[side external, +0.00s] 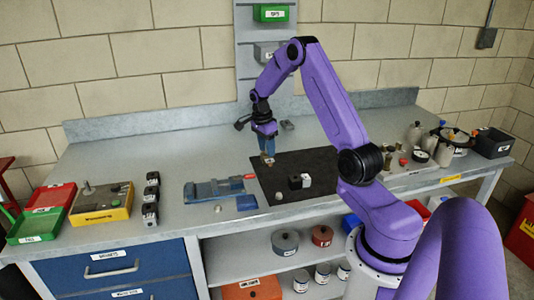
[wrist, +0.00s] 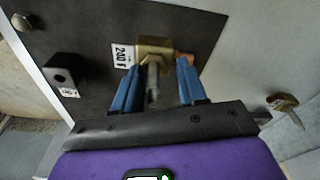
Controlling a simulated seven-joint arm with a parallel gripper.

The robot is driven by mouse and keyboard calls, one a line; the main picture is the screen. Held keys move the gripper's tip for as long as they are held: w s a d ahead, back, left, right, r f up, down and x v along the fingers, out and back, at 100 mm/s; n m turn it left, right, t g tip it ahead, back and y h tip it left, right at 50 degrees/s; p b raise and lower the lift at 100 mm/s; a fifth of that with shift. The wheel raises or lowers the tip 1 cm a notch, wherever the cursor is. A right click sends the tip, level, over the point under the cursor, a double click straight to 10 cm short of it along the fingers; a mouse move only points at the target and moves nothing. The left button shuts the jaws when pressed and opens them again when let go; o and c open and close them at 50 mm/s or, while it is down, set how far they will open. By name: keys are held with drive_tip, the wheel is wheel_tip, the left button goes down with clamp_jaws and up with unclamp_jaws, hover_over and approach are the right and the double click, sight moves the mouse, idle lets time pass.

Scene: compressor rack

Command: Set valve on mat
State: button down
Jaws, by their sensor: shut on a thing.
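The valve (wrist: 155,48) has a brass body, a grey stem, a copper-coloured end and a white label reading 240 V. My gripper (wrist: 158,67) is shut on it, with a blue finger on each side. In the side view my gripper (side external: 267,152) points down, and the valve (side external: 268,161) shows small and partly hidden at its tips. The dark mat (side external: 285,161) lies flat on the bench; the valve appears at its back left part. The mat (wrist: 205,22) also fills much of the wrist view behind the valve. The height of the valve above it is hard to tell.
A black block with a white label (side external: 300,182) sits on the mat; it also shows in the wrist view (wrist: 63,72). A blue tool (side external: 215,190) lies left of the mat. A small brass piece (wrist: 285,102) lies off the mat. Several containers stand at right.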

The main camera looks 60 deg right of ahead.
drive_tip(key=shift+f, duration=1.25)
drive_tip(key=shift+f, duration=0.1)
drive_tip(key=c, duration=0.6)
unclamp_jaws()
drive_tip(key=shift+s, duration=0.1)
